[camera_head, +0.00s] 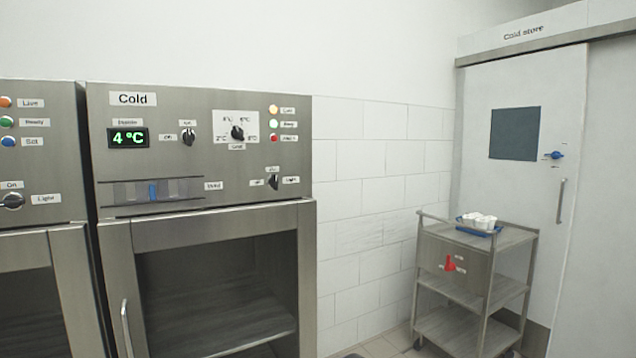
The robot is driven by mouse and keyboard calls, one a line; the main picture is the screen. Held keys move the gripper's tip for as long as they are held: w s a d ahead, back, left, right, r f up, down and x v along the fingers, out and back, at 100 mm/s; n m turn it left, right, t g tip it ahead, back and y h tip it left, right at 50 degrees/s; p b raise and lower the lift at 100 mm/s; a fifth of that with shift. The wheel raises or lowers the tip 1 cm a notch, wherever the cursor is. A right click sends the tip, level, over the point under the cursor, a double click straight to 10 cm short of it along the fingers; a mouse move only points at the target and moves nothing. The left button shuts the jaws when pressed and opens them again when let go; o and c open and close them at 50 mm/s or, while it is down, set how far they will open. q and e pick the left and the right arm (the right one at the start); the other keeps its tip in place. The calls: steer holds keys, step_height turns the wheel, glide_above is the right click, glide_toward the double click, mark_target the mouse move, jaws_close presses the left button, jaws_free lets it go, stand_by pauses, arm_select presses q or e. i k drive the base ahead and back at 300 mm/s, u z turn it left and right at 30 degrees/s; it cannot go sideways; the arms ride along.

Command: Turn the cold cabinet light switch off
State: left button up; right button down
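The cold cabinet (222,215) stands left of centre, with a "Cold" label and a green "4 °C" display (128,138). Its light switch (273,181) is a small black rotary knob at the lower right of the control panel, with small labels around it. The lettering there is too small to read surely, and I cannot tell whether the knob is at on or off. Neither of my grippers is in view.
Another black knob (188,136) and a temperature dial (237,132) sit higher on the panel. A neighbouring cabinet (40,160) stands at the left edge. A trolley (470,275) with a blue tray (466,229) of white cups stands before the cold store door (515,200).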

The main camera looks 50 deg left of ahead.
mark_target(273, 181)
steer(key=u, duration=0.15)
steer(key=i, duration=0.85)
steer(key=u, duration=1.05)
steer(key=i, duration=0.75)
steer(key=u, duration=0.85)
